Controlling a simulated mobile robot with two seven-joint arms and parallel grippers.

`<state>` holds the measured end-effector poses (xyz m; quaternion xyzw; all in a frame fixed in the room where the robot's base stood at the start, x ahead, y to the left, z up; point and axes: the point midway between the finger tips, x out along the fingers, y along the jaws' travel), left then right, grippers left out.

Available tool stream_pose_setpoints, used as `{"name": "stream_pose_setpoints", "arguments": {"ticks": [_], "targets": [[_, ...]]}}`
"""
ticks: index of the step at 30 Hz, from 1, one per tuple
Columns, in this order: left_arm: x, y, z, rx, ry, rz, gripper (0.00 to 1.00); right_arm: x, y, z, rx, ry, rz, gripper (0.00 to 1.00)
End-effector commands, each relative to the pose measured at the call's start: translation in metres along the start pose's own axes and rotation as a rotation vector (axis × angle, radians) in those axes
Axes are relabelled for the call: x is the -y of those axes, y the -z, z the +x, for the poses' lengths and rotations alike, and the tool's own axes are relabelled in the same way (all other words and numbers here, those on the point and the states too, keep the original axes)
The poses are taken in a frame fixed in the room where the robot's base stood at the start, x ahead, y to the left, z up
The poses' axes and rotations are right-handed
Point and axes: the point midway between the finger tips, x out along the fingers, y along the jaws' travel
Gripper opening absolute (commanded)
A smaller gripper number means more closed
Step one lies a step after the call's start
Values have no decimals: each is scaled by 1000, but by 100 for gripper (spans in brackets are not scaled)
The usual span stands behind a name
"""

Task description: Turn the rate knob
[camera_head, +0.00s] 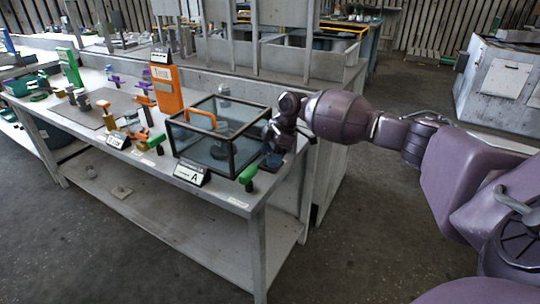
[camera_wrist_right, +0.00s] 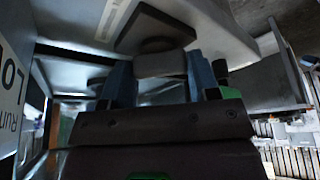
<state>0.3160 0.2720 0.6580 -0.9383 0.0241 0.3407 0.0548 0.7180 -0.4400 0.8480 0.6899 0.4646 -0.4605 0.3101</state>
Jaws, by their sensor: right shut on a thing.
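My right gripper (camera_head: 275,155) is at the right-hand side of the black-framed glass box (camera_head: 222,135) on the bench. In the right wrist view the two blue fingers of the gripper (camera_wrist_right: 160,82) stand on either side of a grey block-like piece, which I take for the rate knob (camera_wrist_right: 160,64). A dark plate (camera_wrist_right: 155,30) lies behind it. The fingers are shut on this piece. In the head view the knob is hidden by the gripper and arm. How far the knob is turned cannot be told. My left gripper is in neither view.
A green-handled part (camera_head: 247,175) sits at the bench's front edge, close to the gripper. A sign marked A (camera_head: 192,173) stands before the box. An orange upright unit (camera_head: 165,88) and several small parts stand further left. Floor right of the bench is clear.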

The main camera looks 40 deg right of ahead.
Motion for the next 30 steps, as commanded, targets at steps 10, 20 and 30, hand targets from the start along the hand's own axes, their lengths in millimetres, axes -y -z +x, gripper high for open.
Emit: {"name": "stream_pose_setpoints", "arguments": {"ticks": [10, 20, 30], "targets": [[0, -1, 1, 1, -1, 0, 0, 1, -1, 1, 4, 6, -8, 32], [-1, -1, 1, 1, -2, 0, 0, 0, -1, 1, 2, 4, -7, 81], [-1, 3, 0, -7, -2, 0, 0, 0, 0, -13, 1, 0, -7, 81]]}}
